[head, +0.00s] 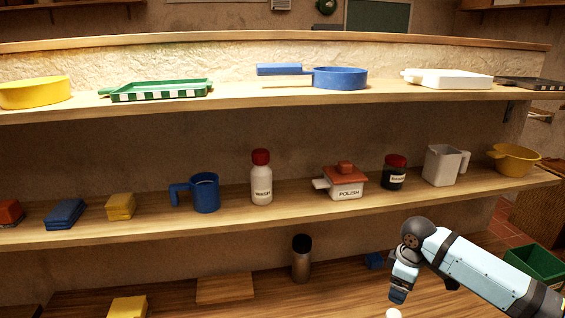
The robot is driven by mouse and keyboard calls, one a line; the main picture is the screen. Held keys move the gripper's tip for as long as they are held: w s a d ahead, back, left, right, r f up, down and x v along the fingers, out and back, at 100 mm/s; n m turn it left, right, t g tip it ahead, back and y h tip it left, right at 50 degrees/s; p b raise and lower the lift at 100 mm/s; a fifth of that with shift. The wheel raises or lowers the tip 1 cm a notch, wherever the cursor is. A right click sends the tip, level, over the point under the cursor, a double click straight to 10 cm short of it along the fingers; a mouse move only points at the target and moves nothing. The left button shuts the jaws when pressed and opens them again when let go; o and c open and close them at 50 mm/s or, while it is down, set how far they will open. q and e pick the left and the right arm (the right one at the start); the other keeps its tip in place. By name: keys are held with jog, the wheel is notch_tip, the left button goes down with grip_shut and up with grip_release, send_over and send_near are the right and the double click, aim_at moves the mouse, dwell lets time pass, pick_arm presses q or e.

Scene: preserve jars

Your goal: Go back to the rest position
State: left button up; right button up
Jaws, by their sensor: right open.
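My right arm comes in from the lower right, light blue with dark joints. My right gripper (398,296) points down in front of the lower wooden surface, below the middle shelf. It is open, and I see nothing held in it. A small white round thing (393,313) shows just below it at the picture's bottom edge, partly cut off; I cannot tell what it is. My left gripper is not in view.
The middle shelf (100,232) holds a blue mug (205,193), a wash bottle (261,178), a polish box (345,185), a dark jar (394,173) and a white jug (443,165). The upper shelf (230,97) holds pans and trays. A dark bottle (301,260) stands on the lower surface.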

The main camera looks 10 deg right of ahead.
jog(key=s+a+f+m+t+y, duration=0.1)
jog(key=s+a+f+t+y, duration=0.15)
jog(key=s+a+f, duration=0.45)
jog(key=s+a+f+m+t+y, duration=0.1)
jog(key=s+a+f+t+y, duration=0.2)
jog(key=a+f, duration=0.55)
jog(key=s+f+m+t+h, duration=0.2)
jog(key=s+m+t, duration=0.2)
jog(key=s, duration=1.2)
jog(key=shift+s+a+m+t+p, duration=0.3)
jog(key=shift+s+t+p, duration=0.1)
jog(key=shift+t, duration=0.15)
jog(key=shift+h, duration=0.25)
